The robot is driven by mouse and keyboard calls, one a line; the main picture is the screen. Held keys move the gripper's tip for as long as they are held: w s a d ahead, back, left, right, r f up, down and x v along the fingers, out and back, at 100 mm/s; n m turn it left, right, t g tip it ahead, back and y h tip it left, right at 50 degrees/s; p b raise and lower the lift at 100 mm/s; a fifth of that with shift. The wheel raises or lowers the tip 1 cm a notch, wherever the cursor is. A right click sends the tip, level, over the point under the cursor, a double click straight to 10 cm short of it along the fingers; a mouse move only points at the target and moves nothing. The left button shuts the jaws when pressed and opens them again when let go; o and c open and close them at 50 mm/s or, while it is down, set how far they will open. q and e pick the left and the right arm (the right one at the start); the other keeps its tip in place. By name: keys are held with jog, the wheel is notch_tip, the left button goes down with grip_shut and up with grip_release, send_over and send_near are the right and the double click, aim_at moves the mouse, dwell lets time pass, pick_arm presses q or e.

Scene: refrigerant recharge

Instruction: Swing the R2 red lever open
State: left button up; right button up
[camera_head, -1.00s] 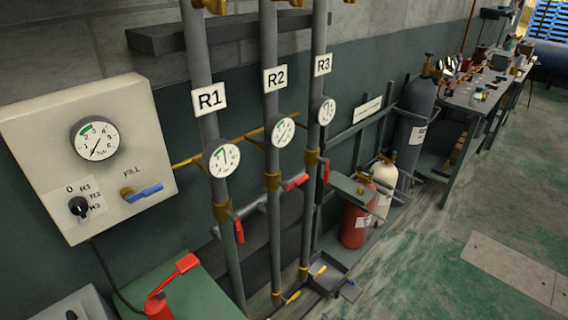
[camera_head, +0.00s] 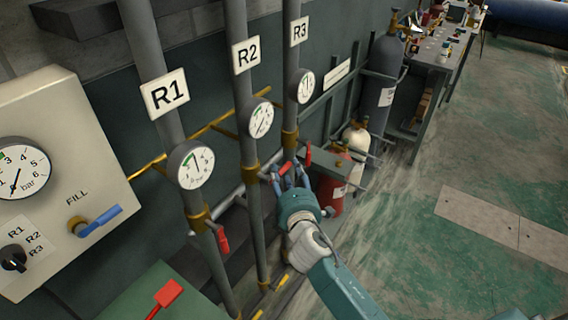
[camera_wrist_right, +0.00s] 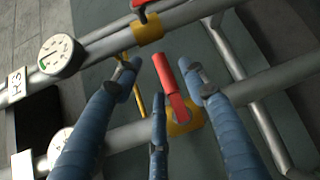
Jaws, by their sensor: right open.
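The R2 red lever (camera_head: 285,167) sits on a brass valve on the R2 pipe (camera_head: 249,110). Only part of the lever shows in the head view, beside my fingers. In the right wrist view the red lever (camera_wrist_right: 167,75) sticks out from its brass fitting (camera_wrist_right: 185,121), across the line of the pipe. My right gripper (camera_head: 289,179) is open, with its blue fingers spread around the lever in the right wrist view (camera_wrist_right: 160,84). I cannot tell whether any finger touches it. My left gripper is not in view.
The R1 lever (camera_head: 222,240) hangs down at the left, and the R3 lever (camera_head: 308,155) is close behind my right gripper. A red cylinder (camera_head: 331,190) and a white cylinder (camera_head: 357,142) stand behind. The green floor (camera_head: 460,150) at the right is open.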

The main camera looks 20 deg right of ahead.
aim_at(285, 168)
jog(key=w, duration=0.3)
jog(key=shift+w+d+f, duration=0.2)
jog(key=shift+w+f, duration=0.05)
jog(key=shift+w, duration=0.2)
jog(key=shift+c, duration=0.8)
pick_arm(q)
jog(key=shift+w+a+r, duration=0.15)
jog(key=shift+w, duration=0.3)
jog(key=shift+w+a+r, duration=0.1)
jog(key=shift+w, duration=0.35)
pick_arm(e)
grip_shut()
